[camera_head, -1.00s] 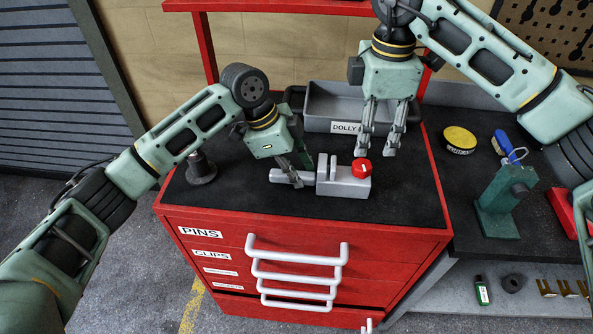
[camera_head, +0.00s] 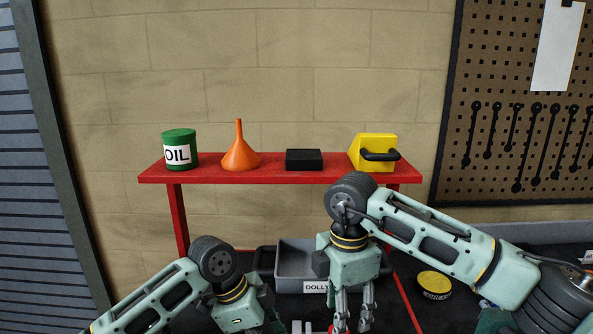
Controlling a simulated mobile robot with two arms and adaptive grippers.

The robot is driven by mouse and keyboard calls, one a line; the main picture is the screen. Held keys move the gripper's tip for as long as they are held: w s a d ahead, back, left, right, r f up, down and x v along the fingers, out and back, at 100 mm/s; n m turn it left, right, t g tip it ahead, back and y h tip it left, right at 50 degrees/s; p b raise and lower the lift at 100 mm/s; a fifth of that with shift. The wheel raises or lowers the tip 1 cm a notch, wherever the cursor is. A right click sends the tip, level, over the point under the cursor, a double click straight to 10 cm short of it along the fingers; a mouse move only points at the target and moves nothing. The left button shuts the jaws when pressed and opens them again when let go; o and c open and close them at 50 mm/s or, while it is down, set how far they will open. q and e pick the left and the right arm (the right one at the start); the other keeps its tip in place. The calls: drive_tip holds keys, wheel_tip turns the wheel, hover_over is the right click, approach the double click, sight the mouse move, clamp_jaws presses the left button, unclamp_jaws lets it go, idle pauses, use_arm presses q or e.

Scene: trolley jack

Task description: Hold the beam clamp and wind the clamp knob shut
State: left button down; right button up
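The beam clamp (camera_head: 297,327) shows only as the grey tops of its upright plates at the bottom edge; the rest is cut off. A sliver of the red clamp knob (camera_head: 331,328) shows beside them. My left gripper (camera_head: 270,321) is at the bottom edge, left of the plates. Its fingertips are out of frame, so its hold cannot be seen. My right gripper (camera_head: 354,312) points down with its fingers apart and nothing between them. It is above and slightly right of the knob.
A grey bin (camera_head: 296,262) labelled DOLLY stands behind the clamp. A red shelf (camera_head: 270,176) above carries a green oil can (camera_head: 179,149), orange funnel (camera_head: 240,152), black box (camera_head: 304,159) and yellow case (camera_head: 372,151). A yellow-topped tin (camera_head: 435,284) lies at right.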

use_arm(q)
drive_tip(key=shift+a+f, duration=0.25)
use_arm(e)
drive_tip(key=shift+f, duration=3.4)
use_arm(q)
drive_tip(key=shift+w+a, duration=0.1)
drive_tip(key=shift+w, duration=0.05)
use_arm(e)
clamp_jaws()
drive_tip(key=shift+m, duration=0.7)
drive_tip(key=c, duration=0.5)
unclamp_jaws()
drive_tip(key=shift+m, duration=0.5)
drive_tip(key=shift+c, duration=0.2)
drive_tip(key=o, duration=0.5)
drive_tip(key=shift+s+d, duration=0.1)
drive_tip(key=shift+r, duration=0.1)
